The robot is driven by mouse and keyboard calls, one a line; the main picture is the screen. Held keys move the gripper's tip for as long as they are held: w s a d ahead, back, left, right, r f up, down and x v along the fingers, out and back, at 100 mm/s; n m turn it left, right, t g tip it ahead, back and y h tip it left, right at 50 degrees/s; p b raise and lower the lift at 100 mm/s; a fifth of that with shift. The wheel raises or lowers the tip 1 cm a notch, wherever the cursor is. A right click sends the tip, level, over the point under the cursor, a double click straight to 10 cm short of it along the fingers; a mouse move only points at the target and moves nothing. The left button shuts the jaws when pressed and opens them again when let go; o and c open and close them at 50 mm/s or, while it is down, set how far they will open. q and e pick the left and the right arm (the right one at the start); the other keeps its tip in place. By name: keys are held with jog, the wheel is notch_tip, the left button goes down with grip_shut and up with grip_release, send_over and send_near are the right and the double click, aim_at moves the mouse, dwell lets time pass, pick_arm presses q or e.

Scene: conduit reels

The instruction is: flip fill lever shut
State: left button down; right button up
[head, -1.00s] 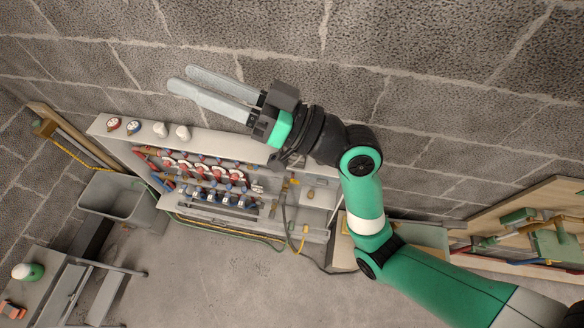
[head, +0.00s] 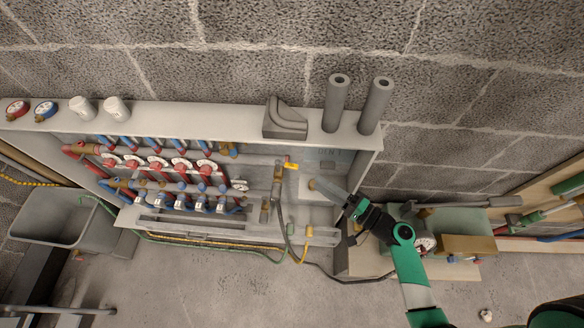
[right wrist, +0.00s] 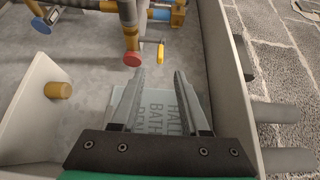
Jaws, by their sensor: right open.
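A small yellow lever (head: 291,166) sits beside a red cap near the top of the brass pipework in the open wall cabinet. In the right wrist view a yellow lever (right wrist: 160,52) sticks out just right of a red cap, beyond my fingertips. Another yellow fitting (head: 307,231) is lower down by the hose; I cannot tell from labels which is the fill lever. My right gripper (head: 316,187) reaches into the cabinet's right end, open and empty; its fingers (right wrist: 160,78) are apart and touch no lever. My left gripper is out of view.
The cabinet (head: 235,113) holds a manifold with several red and white valves (head: 156,162). A lettered plate (right wrist: 155,108) lies behind my fingers. Grey tubes (head: 336,103) stand on its top. Hoses (head: 290,232) hang at the front. A grey bin (head: 50,219) is at left.

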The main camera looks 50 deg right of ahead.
aim_at(292, 165)
jog(key=w, duration=0.3)
jog(key=w+a, duration=0.1)
jog(key=w, duration=0.6)
jog(key=shift+w+a+b, duration=0.15)
jog(key=shift+w+b, duration=0.25)
grip_shut()
